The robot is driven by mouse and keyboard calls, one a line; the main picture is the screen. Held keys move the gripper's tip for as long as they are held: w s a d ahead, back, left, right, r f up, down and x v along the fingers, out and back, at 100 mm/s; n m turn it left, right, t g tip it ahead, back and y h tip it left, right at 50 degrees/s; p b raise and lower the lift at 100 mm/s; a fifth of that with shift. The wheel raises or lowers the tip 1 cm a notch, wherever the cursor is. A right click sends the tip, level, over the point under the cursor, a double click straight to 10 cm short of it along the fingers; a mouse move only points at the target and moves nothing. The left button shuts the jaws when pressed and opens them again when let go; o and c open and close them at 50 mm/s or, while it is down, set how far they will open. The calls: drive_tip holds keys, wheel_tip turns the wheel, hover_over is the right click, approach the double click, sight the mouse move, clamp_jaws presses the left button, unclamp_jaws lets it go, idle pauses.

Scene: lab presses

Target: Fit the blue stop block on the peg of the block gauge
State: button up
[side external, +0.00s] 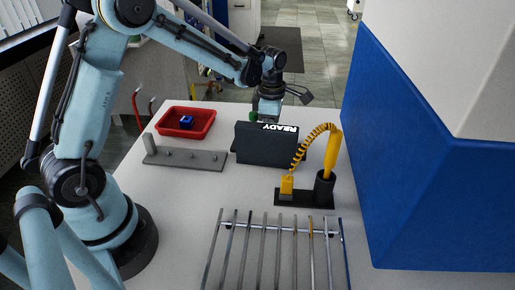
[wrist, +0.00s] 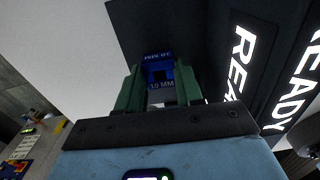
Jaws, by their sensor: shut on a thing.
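My gripper (wrist: 159,82) has green fingers shut on a blue block (wrist: 161,70) marked "10 MM", seen in the wrist view. In the side view my gripper (side external: 262,116) is at the far side of the table, behind the black READY panel (side external: 265,150), which hides the held block. A grey bar (side external: 192,161) with several short pegs and an upright post at its left end lies left of the panel; it looks like the block gauge. Another blue block (side external: 186,121) lies in the red tray (side external: 207,117) behind the bar.
A black stand with a yellow handle (side external: 331,155) and coiled cord is right of the panel. A rack of metal rods (side external: 250,245) is at the front. A big blue and white machine (side external: 430,170) walls off the right side. The table's front left is clear.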

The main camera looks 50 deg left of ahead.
drive_tip(key=shift+f, duration=0.25)
drive_tip(key=o, duration=1.1)
drive_tip(key=shift+o, duration=0.2)
wheel_tip(320, 180, up, 12)
drive_tip(key=shift+r, duration=0.1)
drive_tip(key=s+d+r+m+t, duration=0.1)
drive_tip(key=s+m, duration=0.1)
drive_tip(key=m, duration=0.1)
drive_tip(key=s+m+t, duration=0.1)
drive_tip(key=s+m, duration=0.1)
drive_tip(key=m, duration=0.2)
drive_tip(key=s+d+r+m+t, duration=0.1)
drive_tip(key=s+m, duration=0.2)
drive_tip(key=m, duration=0.1)
drive_tip(key=shift+d+r, duration=0.3)
drive_tip(key=s+d+f+m+t, duration=0.2)
drive_tip(key=s+m, duration=0.6)
drive_tip(key=m, duration=0.7)
drive_tip(key=shift+f+t, duration=0.65)
drive_tip(key=shift+t, duration=0.45)
